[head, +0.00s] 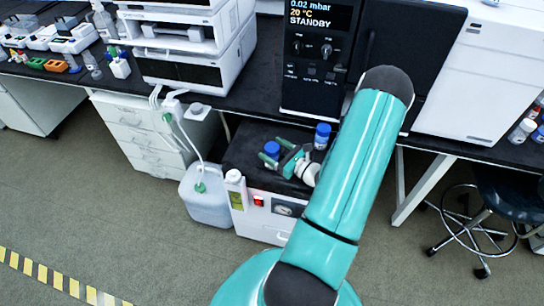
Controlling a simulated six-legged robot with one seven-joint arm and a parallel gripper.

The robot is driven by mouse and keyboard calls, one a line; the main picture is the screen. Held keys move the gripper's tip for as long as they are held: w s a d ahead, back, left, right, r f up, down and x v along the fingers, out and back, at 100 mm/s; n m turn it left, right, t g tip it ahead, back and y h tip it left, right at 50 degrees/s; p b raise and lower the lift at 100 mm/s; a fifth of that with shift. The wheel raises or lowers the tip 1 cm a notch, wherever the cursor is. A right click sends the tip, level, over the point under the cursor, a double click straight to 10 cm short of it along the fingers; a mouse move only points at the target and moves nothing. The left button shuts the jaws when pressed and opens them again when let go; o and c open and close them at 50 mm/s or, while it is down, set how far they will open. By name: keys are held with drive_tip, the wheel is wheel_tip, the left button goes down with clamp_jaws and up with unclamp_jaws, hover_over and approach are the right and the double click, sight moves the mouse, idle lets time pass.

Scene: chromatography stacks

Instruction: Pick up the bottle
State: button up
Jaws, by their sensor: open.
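Two blue-capped bottles show on top of the low black-topped unit (235,150). One bottle (272,149) is at the left, with mostly its blue cap visible. The other bottle (322,136) stands upright at the right, beside my arm. I cannot tell which one the task means. My gripper (276,153) is open, with its teal fingers on either side of the left blue cap. I cannot tell whether the fingers touch it. The left bottle's body is mostly hidden by the gripper.
A white jug (206,205) with a tube stands on the floor left of the unit. A black instrument (318,75) with a display stands on the bench behind. A white drawer cabinet (140,135) is at left. A stool (480,225) is at right. The floor in front is clear.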

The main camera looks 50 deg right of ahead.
drive_tip(key=w, duration=0.2)
drive_tip(key=shift+w+a, duration=0.1)
drive_tip(key=shift+w, duration=0.2)
drive_tip(key=shift+c, duration=0.4)
drive_tip(key=c, duration=1.1)
drive_tip(key=shift+r, duration=0.15)
